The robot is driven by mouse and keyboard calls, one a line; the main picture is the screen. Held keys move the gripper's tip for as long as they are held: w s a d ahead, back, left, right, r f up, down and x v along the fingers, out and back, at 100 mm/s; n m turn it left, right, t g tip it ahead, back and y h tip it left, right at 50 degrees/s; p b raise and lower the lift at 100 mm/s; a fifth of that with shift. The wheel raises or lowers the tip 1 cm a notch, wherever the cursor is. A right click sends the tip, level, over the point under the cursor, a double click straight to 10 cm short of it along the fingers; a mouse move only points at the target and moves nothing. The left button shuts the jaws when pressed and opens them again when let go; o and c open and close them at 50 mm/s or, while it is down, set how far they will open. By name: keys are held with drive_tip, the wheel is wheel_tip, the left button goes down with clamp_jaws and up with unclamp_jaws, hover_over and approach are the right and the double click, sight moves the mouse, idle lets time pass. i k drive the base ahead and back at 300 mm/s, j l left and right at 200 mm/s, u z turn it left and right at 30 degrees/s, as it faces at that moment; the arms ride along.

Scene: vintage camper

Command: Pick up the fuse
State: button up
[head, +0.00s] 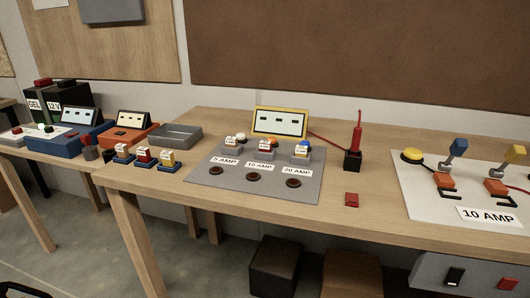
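Which item is the fuse is not certain from this view. A small red block (352,200) lies alone on the wooden table near its front edge, right of the grey panel. Three small labelled pieces, white-topped (122,150), red (144,155) and yellow (167,158), stand in blue holders on the table's left part; their labels are too small to read. The grey panel (222,188) has labels 5 AMP, 10 AMP and 20 AMP, with a dark round socket below each and a coloured piece behind each.
A red probe in a black stand (353,158) is wired to a yellow-framed meter (280,122). A grey tray (175,135) sits at the back left. A white board (440,195) with levers and a 10 AMP label lies at right. Bare table (335,220) surrounds the red block.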

sight(266, 147)
drive_tip(key=j+z, duration=0.2)
drive_tip(key=z, duration=0.3)
drive_tip(key=j+z, duration=0.3)
drive_tip(key=j, duration=0.25)
drive_tip(key=k+j+z, duration=0.1)
drive_tip(key=j+z, duration=0.15)
drive_tip(key=j, duration=0.35)
drive_tip(key=k+j, duration=0.1)
drive_tip(key=j, duration=0.7)
drive_tip(key=k+j+z, duration=0.1)
drive_tip(key=j, duration=0.35)
drive_tip(key=k+j, duration=0.1)
drive_tip(key=j, duration=0.3)
drive_tip(key=k+j, duration=0.1)
drive_tip(key=j, duration=0.3)
drive_tip(key=i+j, duration=0.25)
drive_tip(key=i, duration=0.2)
drive_tip(key=i+j, duration=0.25)
drive_tip(key=i, duration=0.25)
